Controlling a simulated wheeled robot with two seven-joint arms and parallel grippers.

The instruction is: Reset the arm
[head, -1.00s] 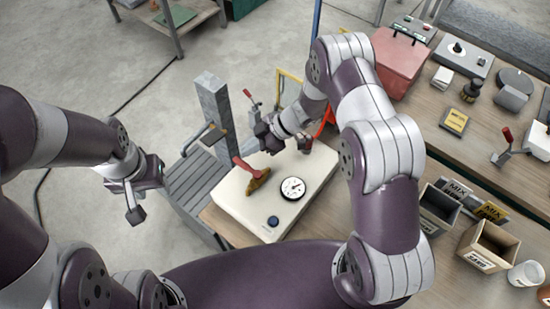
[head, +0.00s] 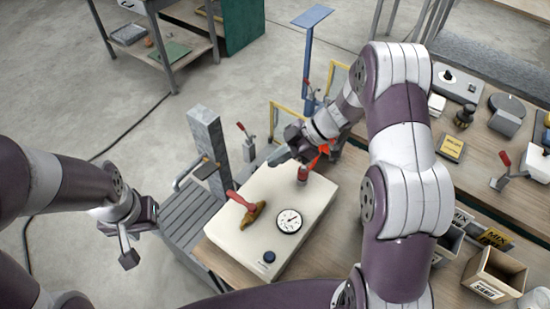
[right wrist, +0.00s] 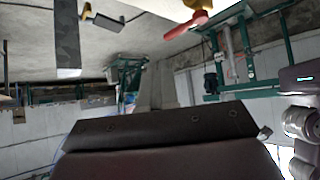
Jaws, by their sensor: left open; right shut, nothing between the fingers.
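My right gripper (head: 283,152) is shut and empty in the head view, above the far edge of the white box (head: 310,205). My right arm reaches over the bench and bends down to it. My left gripper (head: 132,240) is open and empty at the left, over the floor beside the grey slatted stand (head: 180,235). A red-handled tool with a brown base (head: 250,212) lies on the white box, apart from both grippers. In the right wrist view a large dark block fills the lower middle, and I cannot make out fingertips there.
The white box carries a round gauge (head: 289,221) and a dark blue knob (head: 269,256). A grey stone-like post (head: 210,150) stands close left of it. A red-handled clamp (head: 247,142) and yellow frame are behind. Bins (head: 494,272) stand at right.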

